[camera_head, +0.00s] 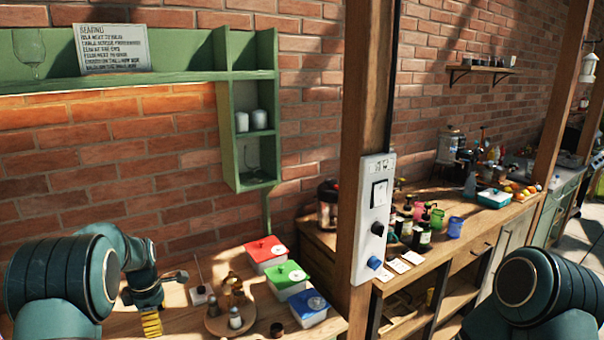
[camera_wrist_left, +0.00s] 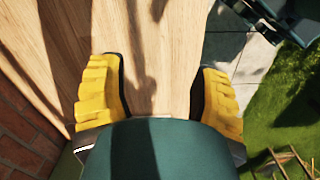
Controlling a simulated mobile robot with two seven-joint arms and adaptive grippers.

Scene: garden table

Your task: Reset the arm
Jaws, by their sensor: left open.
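My left arm (camera_head: 62,280) comes in from the left edge in the head view and bends down over the wooden table. My left gripper (camera_head: 151,322) has yellow ribbed fingers that show low at the left of the table. In the left wrist view the gripper (camera_wrist_left: 160,95) is open, its two fingers wide apart with nothing between them but bare wooden boards behind. My right arm (camera_head: 535,290) shows only as a dark green rounded part at the lower right. The right gripper is outside both views.
A round wooden tray (camera_head: 215,325) with small bottles stands right of the left gripper. Red (camera_head: 266,252), green (camera_head: 287,278) and blue (camera_head: 308,307) lidded boxes stand beyond it. A wooden post (camera_head: 352,130) carries a switch panel (camera_head: 374,215). A green shelf (camera_head: 180,75) hangs on the brick wall.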

